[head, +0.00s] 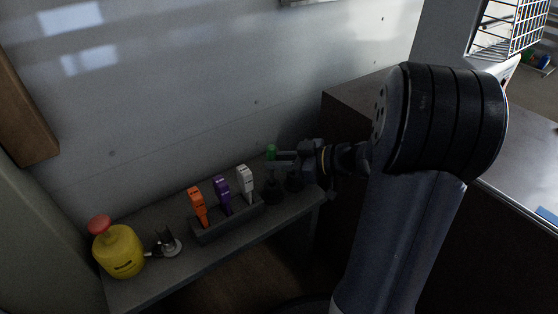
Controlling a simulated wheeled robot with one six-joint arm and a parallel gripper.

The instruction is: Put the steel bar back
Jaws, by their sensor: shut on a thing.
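My gripper (282,160) reaches in from the right over the right end of the grey shelf (170,272). It is shut on a slim upright bar with a green top end (271,151), which appears to be the steel bar. Below the jaws stands a small dark holder (272,189), with another dark shape (294,183) to its right. The bar's lower part is dark and small, so I cannot tell whether it touches the holder or hangs above it.
A dark rack (229,219) holds orange (198,206), purple (222,190) and white (245,179) handled tools left of my gripper. Further left are a small metal piece (168,243) and a yellow can (120,252) with a red top. A dark cabinet (345,112) stands right.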

